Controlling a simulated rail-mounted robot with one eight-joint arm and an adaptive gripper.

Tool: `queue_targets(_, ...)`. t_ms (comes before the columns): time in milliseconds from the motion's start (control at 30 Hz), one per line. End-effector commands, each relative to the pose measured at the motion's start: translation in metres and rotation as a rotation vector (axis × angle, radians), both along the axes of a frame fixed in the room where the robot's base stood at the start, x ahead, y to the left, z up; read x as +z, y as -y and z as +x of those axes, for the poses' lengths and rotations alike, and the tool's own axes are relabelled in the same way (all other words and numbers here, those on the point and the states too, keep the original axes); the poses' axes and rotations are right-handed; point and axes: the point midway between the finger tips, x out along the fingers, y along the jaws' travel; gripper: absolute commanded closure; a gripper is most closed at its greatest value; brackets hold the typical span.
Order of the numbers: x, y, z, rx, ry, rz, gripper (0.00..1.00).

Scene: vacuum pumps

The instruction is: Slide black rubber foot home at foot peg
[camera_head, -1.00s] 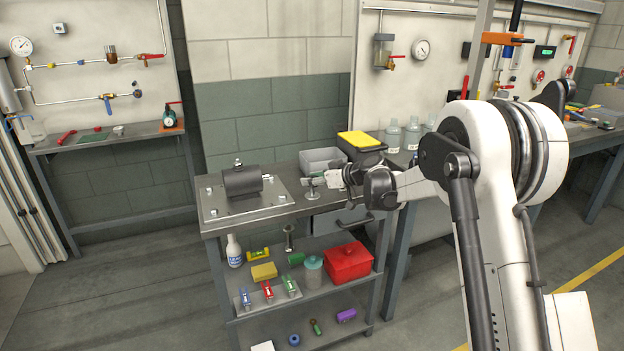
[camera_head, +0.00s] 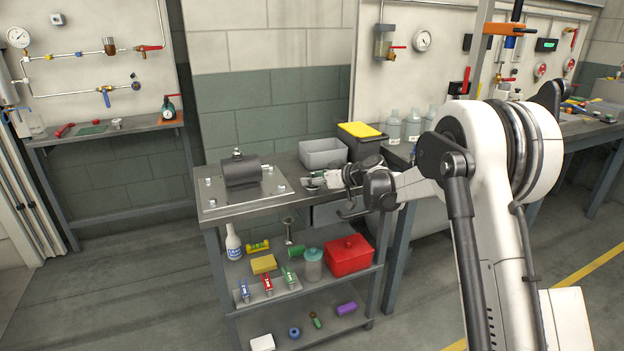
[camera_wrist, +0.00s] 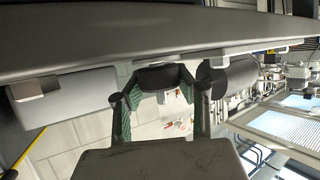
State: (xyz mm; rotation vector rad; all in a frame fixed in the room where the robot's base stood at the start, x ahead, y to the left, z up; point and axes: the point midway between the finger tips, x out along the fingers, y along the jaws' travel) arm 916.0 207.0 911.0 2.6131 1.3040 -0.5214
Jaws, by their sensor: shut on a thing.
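My gripper (camera_wrist: 160,92) is shut on a black piece (camera_wrist: 163,78), which looks like the rubber foot, held between its green-lined fingers in the wrist view. In the head view my gripper (camera_head: 322,179) is low over the cart top, right of the pump plate (camera_head: 222,202); the held piece is too small to make out there. The dark cylindrical pump (camera_head: 243,171) sits on the plate, which has several small bright studs. It also shows right of my fingers in the wrist view (camera_wrist: 228,78). I cannot tell which part is the foot peg, or whether the foot touches it.
A grey open tray (camera_head: 322,154) and a black box with a yellow lid (camera_head: 360,138) stand behind my gripper. The lower shelf holds a red box (camera_head: 350,258), a white bottle (camera_head: 233,244) and clamps. Plastic bottles (camera_head: 411,130) stand at right.

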Motion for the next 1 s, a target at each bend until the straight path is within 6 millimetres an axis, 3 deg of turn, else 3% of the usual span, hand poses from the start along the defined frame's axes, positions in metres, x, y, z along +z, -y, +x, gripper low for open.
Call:
queue_targets(767,-0.0040,0.0000,0.0000,0.000,0.000,0.000,0.96)
queue_targets(800,-0.0041,0.0000,0.0000,0.000,0.000,0.000,0.69)
queue_targets(967,-0.0037,0.0000,0.0000,0.000,0.000,0.000,0.48)
queue_targets(1000,-0.0037,0.0000,0.0000,0.000,0.000,0.000,0.48)
